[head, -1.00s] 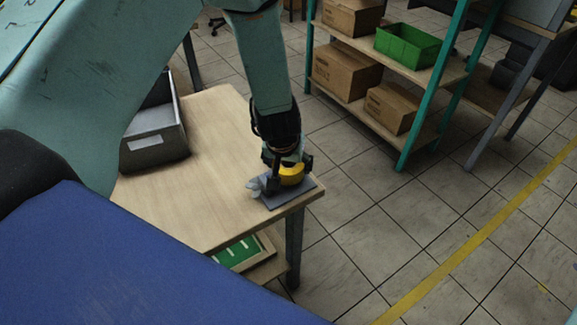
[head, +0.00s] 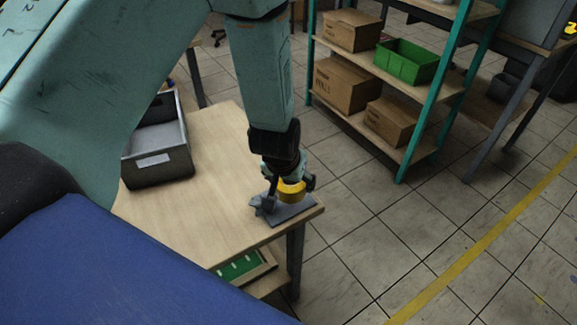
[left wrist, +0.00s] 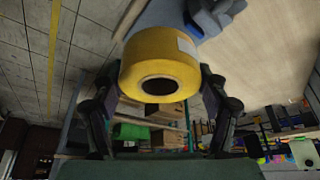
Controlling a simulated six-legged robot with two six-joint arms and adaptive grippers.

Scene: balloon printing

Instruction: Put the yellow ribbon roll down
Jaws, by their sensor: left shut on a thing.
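The yellow ribbon roll (head: 291,191) is in my left gripper (head: 288,184), over the grey plate (head: 293,213) at the table's near right corner. In the left wrist view the roll (left wrist: 160,62) sits between the two fingers of my left gripper (left wrist: 158,85), with its dark centre hole facing the camera and a pale label on its side. I cannot tell whether the roll touches the plate. A grey lumpy object (head: 263,203) stands at the plate's left side. My right gripper does not show.
The wooden table (head: 205,190) is largely bare in the middle. A grey bin (head: 158,160) stands at its left. A green board (head: 238,267) lies on a lower shelf. A shelf rack with cardboard boxes (head: 345,82) and a green crate (head: 406,63) stands beyond a tiled aisle.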

